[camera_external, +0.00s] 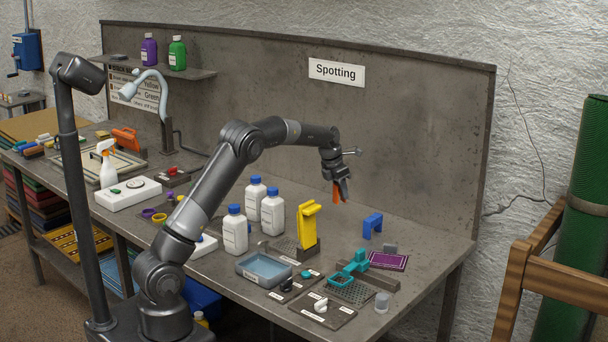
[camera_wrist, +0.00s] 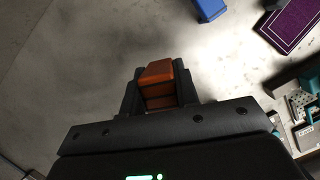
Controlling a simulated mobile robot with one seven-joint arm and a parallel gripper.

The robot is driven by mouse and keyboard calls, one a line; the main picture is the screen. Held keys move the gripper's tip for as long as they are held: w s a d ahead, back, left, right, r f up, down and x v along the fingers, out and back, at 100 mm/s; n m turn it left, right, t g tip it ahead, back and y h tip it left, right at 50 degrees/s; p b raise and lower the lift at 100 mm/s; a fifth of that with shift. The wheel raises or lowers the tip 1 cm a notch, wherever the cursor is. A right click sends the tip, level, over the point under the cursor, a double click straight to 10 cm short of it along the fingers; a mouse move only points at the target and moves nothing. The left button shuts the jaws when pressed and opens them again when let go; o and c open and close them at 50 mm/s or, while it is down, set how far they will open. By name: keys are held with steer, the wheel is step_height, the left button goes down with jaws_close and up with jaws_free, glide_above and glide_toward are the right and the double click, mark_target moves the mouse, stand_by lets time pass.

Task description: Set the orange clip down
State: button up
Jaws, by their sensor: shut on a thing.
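My gripper (camera_external: 341,190) is shut on the orange clip (camera_external: 337,193) and holds it in the air above the back part of the bench. In the wrist view the orange clip (camera_wrist: 160,82) shows between the dark fingers of my gripper (camera_wrist: 160,92). Bare grey bench top lies below and around it. The clip looks clear of the surface in the external view, though its exact height is hard to tell.
A blue clip (camera_external: 372,225) stands right of my gripper, with a purple mat (camera_external: 388,261) nearer the front. A yellow clip (camera_external: 308,222) stands upright to the left, beside white bottles (camera_external: 272,212). A teal clip (camera_external: 350,269) lies in front. The bench's back panel (camera_external: 420,130) rises behind.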

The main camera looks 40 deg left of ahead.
steer(key=shift+d+f, duration=0.1)
steer(key=shift+d, duration=0.15)
steer(key=w+a+f, duration=0.1)
steer(key=a+f, duration=0.1)
steer(key=a, duration=0.1)
steer(key=w+a+f, duration=0.2)
steer(key=a, duration=0.1)
steer(key=w+a+f, duration=0.2)
steer(key=a, duration=0.1)
steer(key=shift+w+a+f, duration=0.15)
steer(key=shift+a+f, duration=0.25)
steer(key=shift+f, duration=2)
steer(key=o, duration=0.9)
steer(key=shift+f, duration=0.15)
steer(key=shift+o, duration=0.2)
